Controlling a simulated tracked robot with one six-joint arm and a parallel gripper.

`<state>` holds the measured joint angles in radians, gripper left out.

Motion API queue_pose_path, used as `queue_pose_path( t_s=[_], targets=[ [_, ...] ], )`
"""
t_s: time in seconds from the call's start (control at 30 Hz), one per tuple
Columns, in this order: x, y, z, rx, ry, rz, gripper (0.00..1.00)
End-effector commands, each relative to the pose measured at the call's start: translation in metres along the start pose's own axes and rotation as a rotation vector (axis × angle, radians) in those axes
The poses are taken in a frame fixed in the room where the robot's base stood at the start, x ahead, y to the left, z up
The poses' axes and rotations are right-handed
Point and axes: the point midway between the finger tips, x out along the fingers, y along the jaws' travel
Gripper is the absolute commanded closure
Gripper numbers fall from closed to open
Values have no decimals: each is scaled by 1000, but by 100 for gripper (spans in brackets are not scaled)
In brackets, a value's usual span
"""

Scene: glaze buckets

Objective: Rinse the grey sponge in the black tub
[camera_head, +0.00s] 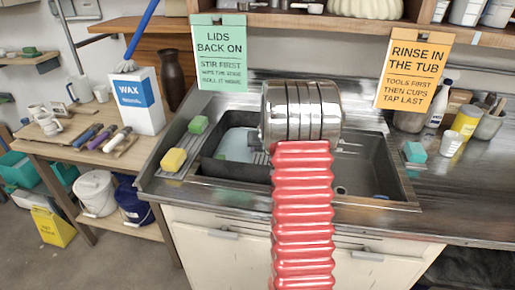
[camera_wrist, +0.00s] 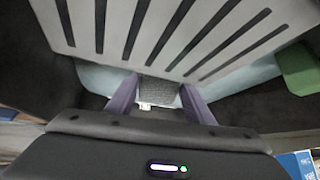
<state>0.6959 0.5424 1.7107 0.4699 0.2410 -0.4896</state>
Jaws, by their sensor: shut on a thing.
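My gripper (camera_wrist: 160,88) is shut on the grey sponge (camera_wrist: 158,91), a dark textured block pinched between two purple fingers in the wrist view. In the head view my arm's metal wrist hides the fingers and the sponge. A dark-walled tub (camera_head: 236,173), seemingly the black tub, sits in the left part of the sink with a pale blue thing (camera_head: 236,143) in it. My wrist covers its right side. In the wrist view, a grey slatted rack (camera_wrist: 118,25) fills the top, beyond the fingers. I cannot tell whether the sponge touches anything.
A yellow sponge (camera_head: 174,160) and a green sponge (camera_head: 198,125) lie on the left drainboard. A teal sponge (camera_head: 414,152), cups and bottles stand at right. Orange (camera_head: 413,72) and green (camera_head: 219,55) signs hang above. A wax box (camera_head: 138,100) stands left.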

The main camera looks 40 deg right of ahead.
Motion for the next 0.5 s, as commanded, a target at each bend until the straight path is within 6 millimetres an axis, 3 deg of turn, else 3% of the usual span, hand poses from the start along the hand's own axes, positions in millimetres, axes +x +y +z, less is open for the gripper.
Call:
queue_pose_path(
  t_s=[0.3,0.5],
  targets=[
    [-5,20,4,3,0,1,74],
    [-6,22,5,0,0,0,74]
  ],
)
